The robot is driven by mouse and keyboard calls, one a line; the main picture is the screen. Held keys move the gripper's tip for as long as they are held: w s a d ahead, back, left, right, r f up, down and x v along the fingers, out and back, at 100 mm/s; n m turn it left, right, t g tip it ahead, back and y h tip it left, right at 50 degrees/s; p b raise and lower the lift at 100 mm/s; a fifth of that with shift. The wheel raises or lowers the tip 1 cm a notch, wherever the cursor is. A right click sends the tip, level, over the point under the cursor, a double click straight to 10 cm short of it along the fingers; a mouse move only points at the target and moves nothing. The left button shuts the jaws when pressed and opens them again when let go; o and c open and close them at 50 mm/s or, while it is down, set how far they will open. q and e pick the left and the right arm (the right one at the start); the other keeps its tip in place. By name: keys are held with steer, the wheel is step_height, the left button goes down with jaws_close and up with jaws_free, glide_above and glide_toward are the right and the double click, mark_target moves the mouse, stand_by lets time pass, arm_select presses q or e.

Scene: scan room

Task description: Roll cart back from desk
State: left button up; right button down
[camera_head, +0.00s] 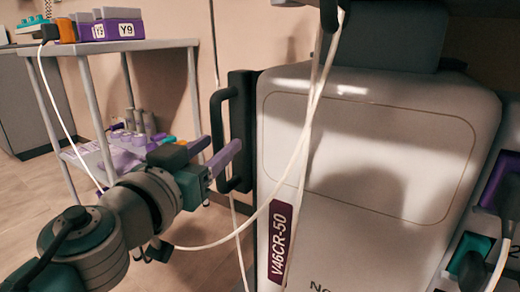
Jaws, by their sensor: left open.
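A large pale grey unit marked V46CR-50 (345,240), which seems to be the cart, fills the right half of the head view. A black upright handle (217,113) stands on its left side. My left gripper (214,152) is open at this handle, with its purple fingers on either side of the bar as seen from here. I cannot tell whether they touch it. The cart's base and wheels are out of frame. My right gripper is not in view.
A grey metal table (160,45) at the left holds a purple box marked Y9 (113,30). Its lower shelf carries purple-and-white items (125,145). White cables (305,140) hang across the cart and loop near my left gripper. Wooden floor (25,195) is clear at the left.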

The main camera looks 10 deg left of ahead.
arm_select(q)
steer(key=shift+w+d, duration=0.1)
steer(key=shift+w, duration=0.55)
jaws_close()
stand_by(1.0)
